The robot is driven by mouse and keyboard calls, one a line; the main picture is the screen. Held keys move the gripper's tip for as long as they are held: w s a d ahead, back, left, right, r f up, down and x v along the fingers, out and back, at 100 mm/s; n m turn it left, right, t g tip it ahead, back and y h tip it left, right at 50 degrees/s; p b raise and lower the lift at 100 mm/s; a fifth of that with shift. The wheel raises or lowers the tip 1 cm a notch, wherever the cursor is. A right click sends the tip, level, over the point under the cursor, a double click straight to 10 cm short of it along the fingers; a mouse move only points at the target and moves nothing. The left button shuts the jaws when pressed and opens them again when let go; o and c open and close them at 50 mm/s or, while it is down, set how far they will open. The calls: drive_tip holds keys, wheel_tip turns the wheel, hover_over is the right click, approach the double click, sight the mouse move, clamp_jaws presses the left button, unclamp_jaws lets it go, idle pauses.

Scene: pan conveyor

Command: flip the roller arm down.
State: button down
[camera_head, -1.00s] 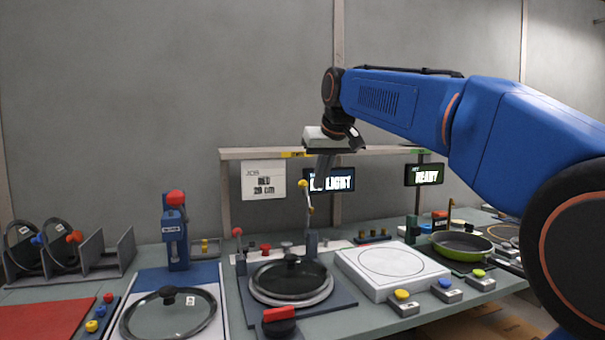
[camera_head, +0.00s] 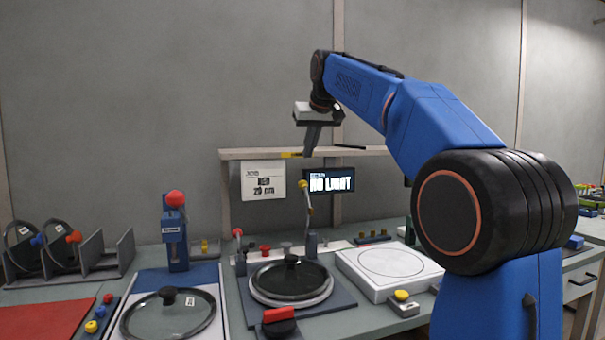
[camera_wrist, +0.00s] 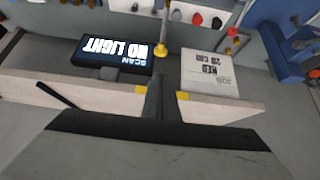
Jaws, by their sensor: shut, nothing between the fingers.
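The likely roller arm (camera_head: 307,205) stands raised, nearly upright, on a grey post behind the lidded pan, with a yellow knob at its top. Its yellow knob also shows in the wrist view (camera_wrist: 160,52), just beyond the fingertips. My gripper (camera_head: 308,153) is shut and empty, pointing down above the yellow knob, with a gap between them in the head view. In the wrist view my gripper (camera_wrist: 155,80) shows its fingers together. The pan with a glass lid (camera_head: 291,278) sits on a dark plate in front of the post.
A wooden shelf rail (camera_head: 365,151) runs behind my fingers, with a NO LIGHT display (camera_head: 330,181) and a job card (camera_head: 263,180) below it. A red-knobbed lever (camera_head: 237,233) stands left of the arm. A white hob (camera_head: 388,270) is at right.

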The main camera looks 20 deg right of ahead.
drive_tip(key=shift+f, duration=0.1)
drive_tip(key=x, duration=1)
idle(0.3)
